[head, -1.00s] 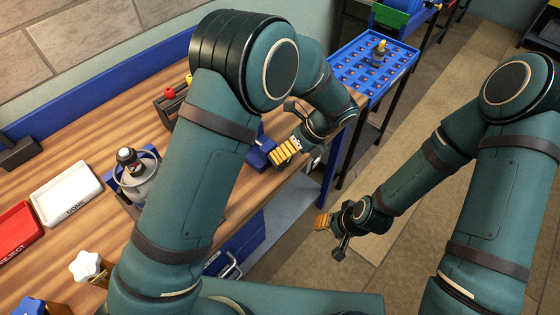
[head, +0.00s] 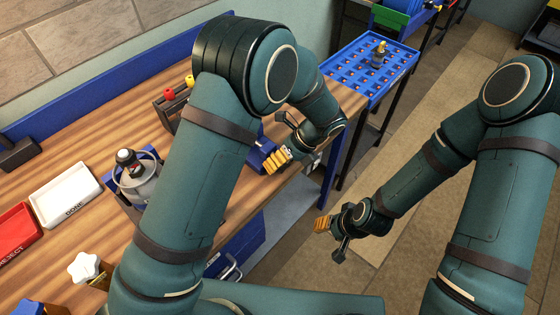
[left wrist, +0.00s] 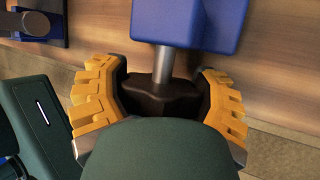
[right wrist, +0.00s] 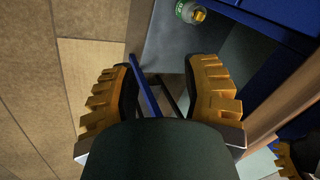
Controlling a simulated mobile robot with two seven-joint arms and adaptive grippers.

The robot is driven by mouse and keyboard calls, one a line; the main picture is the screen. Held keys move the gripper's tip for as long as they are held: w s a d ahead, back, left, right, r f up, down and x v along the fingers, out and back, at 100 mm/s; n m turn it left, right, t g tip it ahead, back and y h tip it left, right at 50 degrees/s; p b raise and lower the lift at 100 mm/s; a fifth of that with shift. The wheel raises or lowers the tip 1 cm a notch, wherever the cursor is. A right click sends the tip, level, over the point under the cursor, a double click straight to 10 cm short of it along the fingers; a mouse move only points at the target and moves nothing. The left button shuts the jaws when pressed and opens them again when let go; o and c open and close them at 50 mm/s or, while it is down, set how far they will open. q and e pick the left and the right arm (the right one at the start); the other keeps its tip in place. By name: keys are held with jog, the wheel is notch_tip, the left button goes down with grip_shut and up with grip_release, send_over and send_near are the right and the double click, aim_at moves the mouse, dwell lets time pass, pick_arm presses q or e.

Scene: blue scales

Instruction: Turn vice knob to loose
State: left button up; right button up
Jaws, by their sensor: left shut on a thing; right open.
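The blue vice (head: 258,158) sits at the front edge of the wooden bench, partly hidden by my left arm in the head view. Its blue body (left wrist: 190,22) fills the top of the left wrist view, with a grey shaft running down to a dark lobed knob (left wrist: 160,96). My left gripper (head: 275,160) is shut on the knob, with a yellow-padded finger on each side. In the left wrist view (left wrist: 160,100) the near part of the knob is hidden by my gripper's palm. My right gripper (head: 322,224) is open and empty over the floor.
The wooden bench (head: 100,225) holds a white DONE tray (head: 66,194), a red REJECT tray (head: 14,228) and a silver device with a black knob (head: 135,170). A blue perforated table (head: 345,72) stands behind.

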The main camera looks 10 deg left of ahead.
pick_arm(q)
jog(key=shift+t, duration=0.3)
pick_arm(e)
jog(key=shift+f, duration=0.15)
pick_arm(q)
jog(key=shift+t+h+b, duration=0.4)
jog(key=shift+h+b, duration=0.1)
jog(key=shift+h, duration=0.1)
jog(key=shift+d+f+n+t+h+b, duration=0.1)
jog(key=shift+n+t+h+b, duration=0.2)
jog(key=shift+n+t+b, duration=0.25)
jog(key=t+h+b, duration=0.1)
jog(key=b, duration=0.3)
jog(key=shift+w+f+t+h, duration=0.1)
jog(key=shift+w+t+h, duration=0.05)
jog(key=shift+t+h, duration=0.2)
jog(key=shift+d+r+n+t+h+b, duration=0.1)
jog(key=shift+r+n+t+h+b, duration=0.2)
jog(key=shift+t+b, duration=0.6)
pick_arm(e)
notch_tip(320, 180, down, 8)
jog(key=s, duration=0.1)
jog(key=shift+s, duration=0.2)
pick_arm(q)
jog(key=shift+g, duration=0.3)
pick_arm(e)
jog(key=shift+a, duration=0.1)
pick_arm(q)
jog(key=o, duration=1.2)
jog(key=shift+f, duration=0.1)
